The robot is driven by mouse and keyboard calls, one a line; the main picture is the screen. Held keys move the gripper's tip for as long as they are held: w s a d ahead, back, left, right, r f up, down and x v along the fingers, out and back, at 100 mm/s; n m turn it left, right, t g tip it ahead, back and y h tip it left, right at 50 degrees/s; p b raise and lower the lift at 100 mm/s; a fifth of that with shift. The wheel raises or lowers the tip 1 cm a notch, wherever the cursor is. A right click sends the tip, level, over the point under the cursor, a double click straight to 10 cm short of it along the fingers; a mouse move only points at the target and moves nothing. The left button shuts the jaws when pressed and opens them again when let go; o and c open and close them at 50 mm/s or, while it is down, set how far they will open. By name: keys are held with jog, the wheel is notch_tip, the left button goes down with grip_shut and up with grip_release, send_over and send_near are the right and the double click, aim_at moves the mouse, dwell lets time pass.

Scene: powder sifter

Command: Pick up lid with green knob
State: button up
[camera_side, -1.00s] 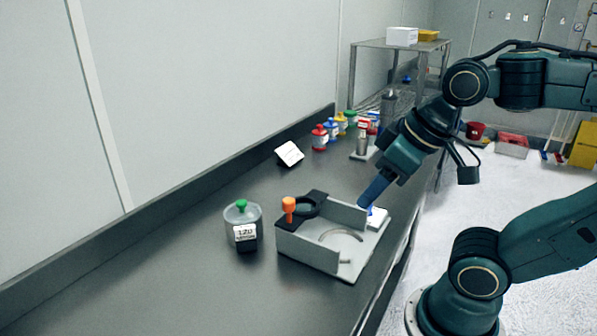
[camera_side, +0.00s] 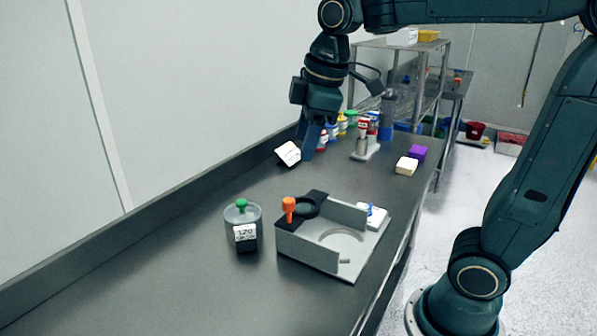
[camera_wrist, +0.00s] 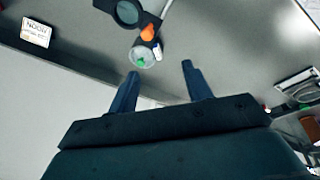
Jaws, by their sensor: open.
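The lid with the green knob (camera_side: 242,204) sits on top of a clear round container (camera_side: 246,240) with a dark base and a white "120" label, left on the bench. In the wrist view the lid's green knob (camera_wrist: 140,62) shows ahead of the fingertips, between their lines and apart from them.
A grey sifter tray (camera_side: 310,249) with an orange knob (camera_side: 289,206) stands just right of the container. A white card (camera_side: 288,154) stands near the wall. Several coloured bottles (camera_side: 350,122) are at the back. The front left bench is clear.

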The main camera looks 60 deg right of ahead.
jog(key=w+f+n+g, duration=0.1)
jog(key=w+n+g, duration=0.1)
jog(key=w+n, duration=0.5)
jog(key=n+g, duration=0.1)
jog(key=n, duration=0.2)
send_over(241, 201)
notch_tip(241, 201, down, 5)
jog(key=shift+s, duration=0.2)
jog(key=shift+f, duration=0.2)
notch_tip(241, 201, down, 8)
jog(key=shift+f, duration=0.15)
jog(key=shift+w+f, duration=0.15)
jog(key=shift+f, duration=2.45)
